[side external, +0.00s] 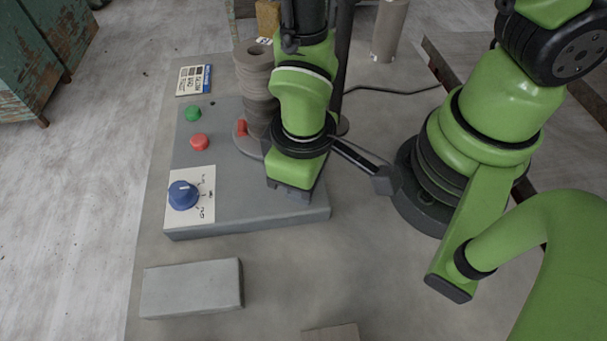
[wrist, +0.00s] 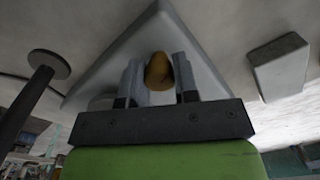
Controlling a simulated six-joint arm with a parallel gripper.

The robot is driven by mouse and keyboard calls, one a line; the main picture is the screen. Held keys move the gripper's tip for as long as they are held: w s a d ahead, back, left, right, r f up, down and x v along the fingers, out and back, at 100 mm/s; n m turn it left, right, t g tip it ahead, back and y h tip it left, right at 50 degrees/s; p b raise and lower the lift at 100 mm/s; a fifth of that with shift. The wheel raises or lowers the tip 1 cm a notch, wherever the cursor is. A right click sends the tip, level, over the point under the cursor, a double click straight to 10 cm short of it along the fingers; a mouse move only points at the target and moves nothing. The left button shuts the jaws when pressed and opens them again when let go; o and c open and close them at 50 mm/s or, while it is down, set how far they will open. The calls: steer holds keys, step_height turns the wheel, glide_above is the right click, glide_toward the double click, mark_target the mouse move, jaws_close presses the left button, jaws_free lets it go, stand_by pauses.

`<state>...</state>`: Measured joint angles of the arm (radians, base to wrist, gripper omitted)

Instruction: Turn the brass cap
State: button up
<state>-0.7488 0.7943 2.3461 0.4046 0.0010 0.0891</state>
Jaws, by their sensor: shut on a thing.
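The brass cap (wrist: 159,72) shows in the wrist view as a rounded golden-brown piece between the two fingers. My gripper (wrist: 160,78) is shut on it, with one finger on each side. In the side external view my gripper (side external: 292,188) points down over the right part of the grey panel box (side external: 245,205). The cap is hidden there behind the gripper and wrist. The cap's markings and how far it is turned cannot be seen.
The panel carries a blue knob (side external: 183,195), a red button (side external: 199,142) and a green button (side external: 193,114). A ribbed grey column (side external: 254,75) stands close behind my gripper. A grey block (side external: 191,287) lies in front. The table's front middle is mostly clear.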

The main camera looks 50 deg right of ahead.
stand_by(0.5)
steer(key=o, duration=0.9)
steer(key=shift+o, duration=0.2)
steer(key=shift+r, duration=0.1)
steer(key=shift+r, duration=0.7)
step_height(320, 180, up, 8)
steer(key=shift+r, duration=0.2)
